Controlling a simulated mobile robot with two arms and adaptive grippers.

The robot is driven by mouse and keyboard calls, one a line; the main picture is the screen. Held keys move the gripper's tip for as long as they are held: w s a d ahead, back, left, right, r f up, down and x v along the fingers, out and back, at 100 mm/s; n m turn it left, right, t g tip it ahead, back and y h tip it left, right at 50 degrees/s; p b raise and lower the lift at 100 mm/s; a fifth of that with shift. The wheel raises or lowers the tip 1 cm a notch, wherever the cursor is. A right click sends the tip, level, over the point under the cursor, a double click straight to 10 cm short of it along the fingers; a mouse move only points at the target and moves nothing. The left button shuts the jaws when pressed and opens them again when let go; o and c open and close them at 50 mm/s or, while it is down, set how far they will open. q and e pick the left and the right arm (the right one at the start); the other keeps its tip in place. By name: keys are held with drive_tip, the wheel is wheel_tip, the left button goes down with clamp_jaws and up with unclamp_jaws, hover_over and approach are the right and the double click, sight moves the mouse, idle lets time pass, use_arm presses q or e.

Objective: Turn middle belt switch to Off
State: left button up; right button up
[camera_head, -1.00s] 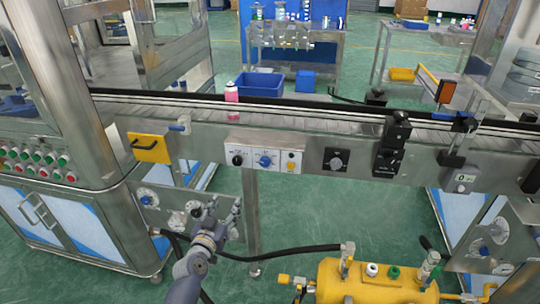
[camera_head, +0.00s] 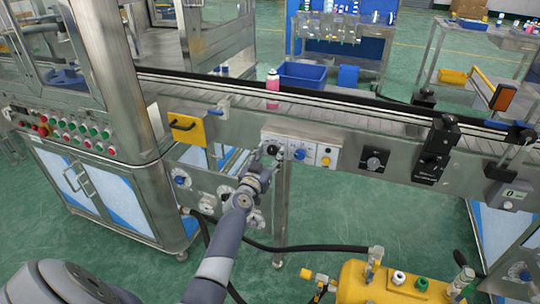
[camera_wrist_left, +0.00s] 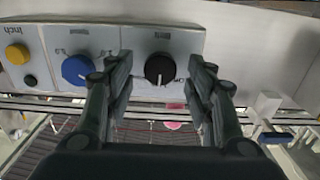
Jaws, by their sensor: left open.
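A light control panel on the conveyor's front rail carries a black rotary switch (camera_head: 272,150), a blue knob (camera_head: 300,154) and a yellow button (camera_head: 326,161). My left gripper (camera_head: 267,158) is at the black switch, with its fingers open. In the left wrist view, the black switch (camera_wrist_left: 160,69) shows between the two spread fingers, with clear gaps on both sides. Its white mark points down in that view. The blue knob (camera_wrist_left: 76,69) is just left of the fingers. My right gripper is out of view.
Another black knob (camera_head: 374,162) sits further right on the rail. A yellow box (camera_head: 187,129) is to the left. A pink bottle (camera_head: 272,87) stands on the conveyor. A yellow tank (camera_head: 400,284) is below right, with a black hose running left.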

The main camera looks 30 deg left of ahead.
use_arm(q)
drive_tip(key=shift+w+a, duration=0.1)
drive_tip(key=shift+w, duration=0.25)
drive_tip(key=shift+c, duration=0.3)
drive_tip(key=c, duration=1)
drive_tip(key=shift+n, duration=0.3)
drive_tip(key=n, duration=0.9)
drive_tip(key=shift+a, duration=0.1)
drive_tip(key=shift+n, duration=0.4)
